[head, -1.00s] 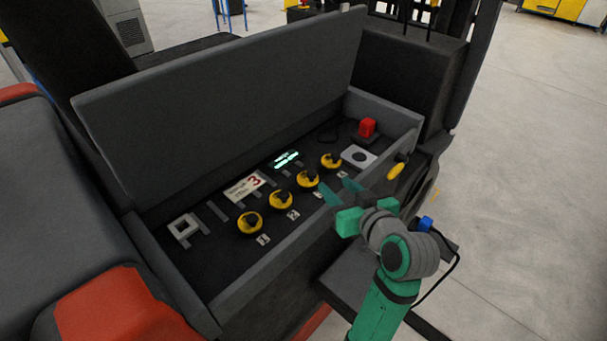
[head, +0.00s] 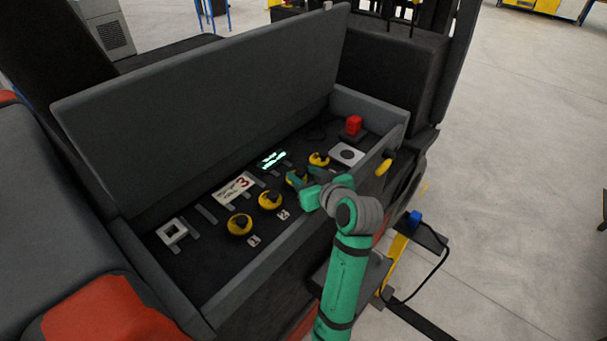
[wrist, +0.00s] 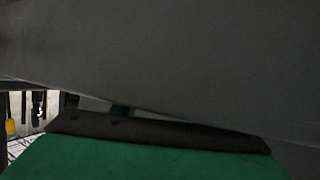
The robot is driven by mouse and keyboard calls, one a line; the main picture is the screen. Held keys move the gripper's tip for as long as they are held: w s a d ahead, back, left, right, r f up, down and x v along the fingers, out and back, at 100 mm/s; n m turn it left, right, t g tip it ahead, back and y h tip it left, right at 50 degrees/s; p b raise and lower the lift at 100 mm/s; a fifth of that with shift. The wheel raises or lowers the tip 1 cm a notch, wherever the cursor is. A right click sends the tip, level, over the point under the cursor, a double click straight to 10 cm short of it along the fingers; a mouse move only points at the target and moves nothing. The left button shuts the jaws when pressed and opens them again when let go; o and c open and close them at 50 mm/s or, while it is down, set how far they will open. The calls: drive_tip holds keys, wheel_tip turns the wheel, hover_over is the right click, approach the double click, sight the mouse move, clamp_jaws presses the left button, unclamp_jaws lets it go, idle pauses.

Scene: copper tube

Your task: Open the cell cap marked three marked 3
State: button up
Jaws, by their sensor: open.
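The battery box stands open, with a row of yellow cell caps with dark knobs. The third cap (head: 297,182), counting from the left, is partly covered by my gripper (head: 304,177). Its number label is hidden. My gripper is open, with its teal fingers at this cap, seemingly one on either side; contact cannot be told. A card with a red 3 (head: 236,188) lies behind the caps.
Cap 1 (head: 239,224) and cap 2 (head: 270,200) are to the left, and another cap (head: 319,160) is close on the right. The raised grey lid (head: 210,105) stands behind. A red part (head: 353,126) sits at the far right inside. The front wall runs under my arm.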

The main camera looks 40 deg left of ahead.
drive_tip(key=shift+a, duration=0.15)
drive_tip(key=shift+c, duration=0.3)
drive_tip(key=c, duration=1)
drive_tip(key=shift+o, duration=0.2)
